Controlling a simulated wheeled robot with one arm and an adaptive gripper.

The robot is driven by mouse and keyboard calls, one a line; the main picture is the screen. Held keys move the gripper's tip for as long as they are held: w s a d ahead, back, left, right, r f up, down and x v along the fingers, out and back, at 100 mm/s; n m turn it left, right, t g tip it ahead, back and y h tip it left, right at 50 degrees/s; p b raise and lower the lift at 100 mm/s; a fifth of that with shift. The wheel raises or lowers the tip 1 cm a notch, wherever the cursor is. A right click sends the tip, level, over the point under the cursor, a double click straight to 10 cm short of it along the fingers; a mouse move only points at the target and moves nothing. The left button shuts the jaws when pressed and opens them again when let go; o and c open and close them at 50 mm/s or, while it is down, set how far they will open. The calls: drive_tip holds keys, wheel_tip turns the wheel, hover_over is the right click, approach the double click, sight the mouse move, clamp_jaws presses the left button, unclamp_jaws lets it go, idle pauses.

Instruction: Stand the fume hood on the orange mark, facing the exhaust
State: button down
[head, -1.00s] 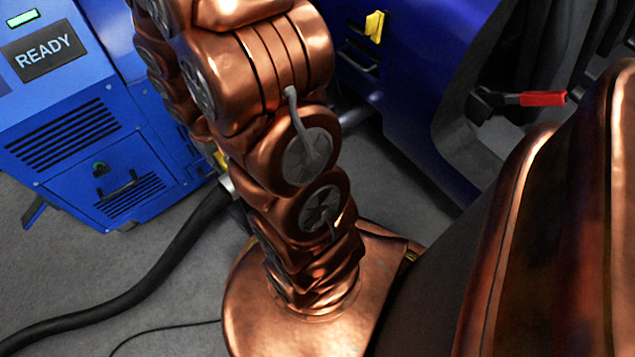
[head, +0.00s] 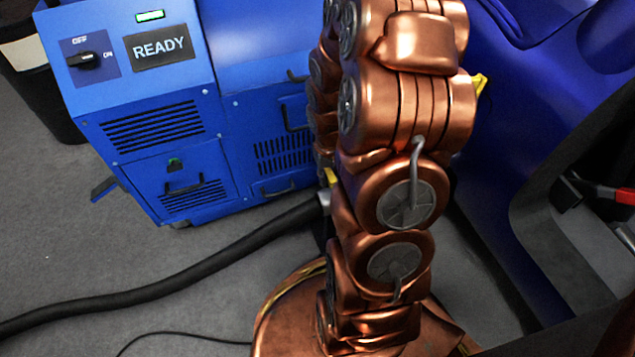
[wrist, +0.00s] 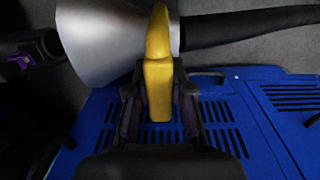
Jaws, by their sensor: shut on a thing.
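The fume hood is a silver cone (wrist: 105,40) with a yellow handle (wrist: 158,85), at the top of the wrist view. A black hose (wrist: 245,27) runs from its narrow end to the right. My gripper (wrist: 160,95) is shut on the yellow handle. In the head view my copper arm hides the gripper and most of the hood. Only a bit of the yellow handle (head: 331,177) and a grey end piece (head: 323,201) show there, joined to the hose (head: 190,265). I see no orange mark, and I cannot make out the exhaust.
A blue cabinet (head: 160,95) with a READY display stands behind my arm at left; its vents also show in the wrist view (wrist: 225,115). A blue car body (head: 510,130) is close on the right. Grey floor is open at left, crossed by the hose and a thin cable (head: 180,337).

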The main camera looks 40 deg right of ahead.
drive_tip(key=d, duration=0.1)
drive_tip(key=d+f+b, duration=0.1)
drive_tip(key=d, duration=0.1)
drive_tip(key=d+f, duration=0.1)
drive_tip(key=d, duration=0.1)
drive_tip(key=shift+s+f, duration=0.1)
drive_tip(key=shift+f, duration=0.1)
drive_tip(key=shift+d+f+b, duration=0.95)
drive_tip(key=shift+d+f, duration=0.1)
drive_tip(key=shift+d, duration=0.3)
drive_tip(key=shift+s+f, duration=0.1)
drive_tip(key=c, duration=1)
unclamp_jaws()
drive_tip(key=shift+a, duration=0.1)
drive_tip(key=shift+c, duration=0.2)
